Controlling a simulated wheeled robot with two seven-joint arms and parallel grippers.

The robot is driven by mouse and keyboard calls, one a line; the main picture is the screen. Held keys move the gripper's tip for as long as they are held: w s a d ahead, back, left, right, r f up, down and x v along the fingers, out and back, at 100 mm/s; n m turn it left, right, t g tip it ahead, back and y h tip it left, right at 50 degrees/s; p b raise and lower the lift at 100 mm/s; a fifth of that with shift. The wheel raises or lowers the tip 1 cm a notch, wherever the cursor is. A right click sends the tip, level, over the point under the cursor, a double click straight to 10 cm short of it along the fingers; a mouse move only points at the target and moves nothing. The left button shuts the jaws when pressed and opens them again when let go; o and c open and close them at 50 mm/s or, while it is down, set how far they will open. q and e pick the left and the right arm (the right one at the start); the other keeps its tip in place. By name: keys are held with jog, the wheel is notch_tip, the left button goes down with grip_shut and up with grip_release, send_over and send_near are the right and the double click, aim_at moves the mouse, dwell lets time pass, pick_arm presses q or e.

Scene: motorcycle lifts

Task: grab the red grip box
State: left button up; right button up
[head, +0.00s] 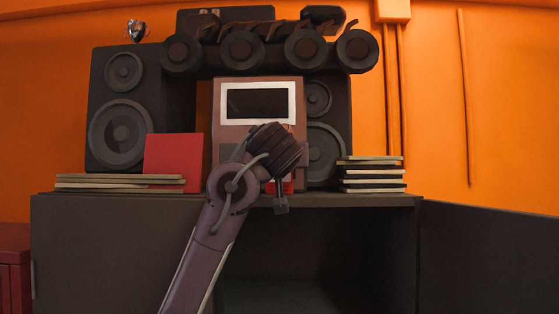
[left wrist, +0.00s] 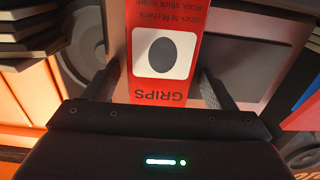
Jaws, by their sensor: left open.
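The red grip box (left wrist: 190,50) is in the left wrist view, with "GRIPS" printed upside down and a dark oval on a white panel. In the head view only a small red part of it (head: 287,187) shows; my left gripper and wrist hide the rest. My left gripper (left wrist: 160,80) is open, one finger on each side of the box's near end. I cannot tell whether either finger touches it. In the head view this gripper (head: 282,190) is at the front of the cabinet top. My right gripper is not in view.
Behind stands a brown device with a white-framed screen (head: 285,85), between dark speakers (head: 121,130). A red square sleeve (head: 172,160) and a flat stack (head: 120,182) are on the left, another stack (head: 372,175) on the right. The dark cabinet (head: 110,240) has an open door (head: 485,260) at right.

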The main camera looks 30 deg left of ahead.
pick_arm(q)
jog(key=shift+s+d, duration=0.1)
jog(key=shift+d, duration=0.05)
jog(key=c, duration=0.8)
jog(key=shift+c, duration=1.7)
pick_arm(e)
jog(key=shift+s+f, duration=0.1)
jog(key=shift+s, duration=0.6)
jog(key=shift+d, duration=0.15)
pick_arm(q)
jog(key=shift+r, duration=0.15)
